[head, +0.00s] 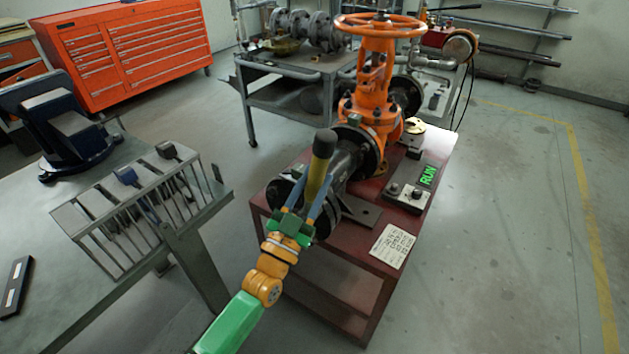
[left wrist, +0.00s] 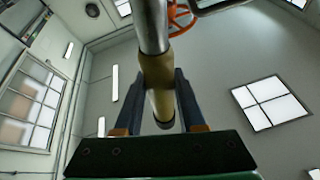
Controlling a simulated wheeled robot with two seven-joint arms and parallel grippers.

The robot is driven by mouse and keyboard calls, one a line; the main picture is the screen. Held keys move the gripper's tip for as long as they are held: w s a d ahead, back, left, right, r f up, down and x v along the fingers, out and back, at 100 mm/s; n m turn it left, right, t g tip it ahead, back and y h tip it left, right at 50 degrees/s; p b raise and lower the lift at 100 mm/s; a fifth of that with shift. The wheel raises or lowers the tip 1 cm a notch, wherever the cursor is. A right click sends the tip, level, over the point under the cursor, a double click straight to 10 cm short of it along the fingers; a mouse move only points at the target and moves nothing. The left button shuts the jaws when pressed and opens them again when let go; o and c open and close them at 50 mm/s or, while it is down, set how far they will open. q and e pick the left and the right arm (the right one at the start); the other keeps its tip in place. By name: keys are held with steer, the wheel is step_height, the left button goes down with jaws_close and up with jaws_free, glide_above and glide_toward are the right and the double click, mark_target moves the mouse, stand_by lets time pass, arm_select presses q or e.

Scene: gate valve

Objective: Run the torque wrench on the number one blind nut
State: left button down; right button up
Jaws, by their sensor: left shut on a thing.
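My left gripper (head: 306,205) is shut on a long tool with a yellow handle and dark end (head: 319,172), which I take to be the torque wrench. The tool stands steeply in front of the black pipe. In the left wrist view its bright metal shaft and tan grip (left wrist: 158,75) lie between the fingers (left wrist: 158,108). The black blind end of the pipe (head: 283,190) on the red cart is partly hidden behind the gripper and tool. I cannot make out its separate nuts or the number one nut. My right gripper is not in view.
The orange gate valve (head: 372,90) with its handwheel stands on the red cart (head: 340,262). A box with a green RUN sign (head: 427,176) and a white placard (head: 392,246) are on the cart's right. A slotted rack (head: 110,255) with several tools stands on the left bench. The right floor is clear.

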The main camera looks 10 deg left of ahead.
arm_select(q)
steer(key=shift+s+r+p, duration=0.15)
steer(key=shift+s+p, duration=0.1)
steer(key=shift+p, duration=0.05)
stand_by(0.6)
